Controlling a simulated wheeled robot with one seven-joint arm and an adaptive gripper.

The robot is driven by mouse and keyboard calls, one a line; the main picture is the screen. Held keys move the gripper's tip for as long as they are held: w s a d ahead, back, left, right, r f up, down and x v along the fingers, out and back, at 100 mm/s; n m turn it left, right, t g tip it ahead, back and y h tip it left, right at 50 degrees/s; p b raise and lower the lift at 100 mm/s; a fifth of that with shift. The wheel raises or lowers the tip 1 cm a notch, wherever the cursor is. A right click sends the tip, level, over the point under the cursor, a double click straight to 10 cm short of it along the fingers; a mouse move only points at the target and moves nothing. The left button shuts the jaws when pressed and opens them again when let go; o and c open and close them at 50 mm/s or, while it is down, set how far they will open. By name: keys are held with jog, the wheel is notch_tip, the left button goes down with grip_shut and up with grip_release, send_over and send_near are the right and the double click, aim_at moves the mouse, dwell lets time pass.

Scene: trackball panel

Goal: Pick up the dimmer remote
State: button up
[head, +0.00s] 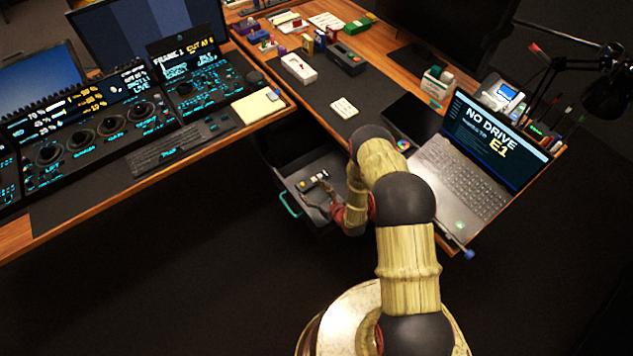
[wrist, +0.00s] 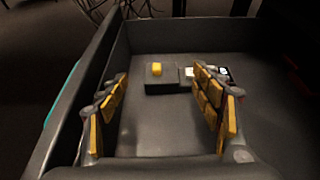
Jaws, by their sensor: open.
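An open dark drawer (head: 292,172) holds a few small items, and it fills most of the wrist view (wrist: 160,135). A small dark block with a yellow button on top (wrist: 157,74) lies near the drawer's far wall and looks like the dimmer remote, though no label is readable. White pieces on a dark base (wrist: 192,72) lie just right of it, partly hidden by my right finger. My gripper (wrist: 161,90) is open and empty inside the drawer. Its fingers stand to either side of the block in the picture, on the near side of it. In the head view my gripper (head: 324,187) is small and dim.
The drawer's side wall (wrist: 82,95) rises close to my left finger, with a teal handle (head: 290,204) outside. The desk (head: 318,103) overhangs the drawer's back. A laptop (head: 462,180) stands at the right, and a control console (head: 100,125) at the left.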

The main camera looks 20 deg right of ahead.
aim_at(307, 188)
jog(key=b+x, duration=0.1)
jog(key=x, duration=0.4)
jog(key=shift+w+f+b, duration=0.25)
jog(key=shift+f+b, duration=0.05)
jog(key=shift+f, duration=0.05)
jog(key=shift+c, duration=1.2)
jog(key=c, duration=1.4)
jog(key=shift+o, duration=0.2)
jog(key=shift+r, duration=0.1)
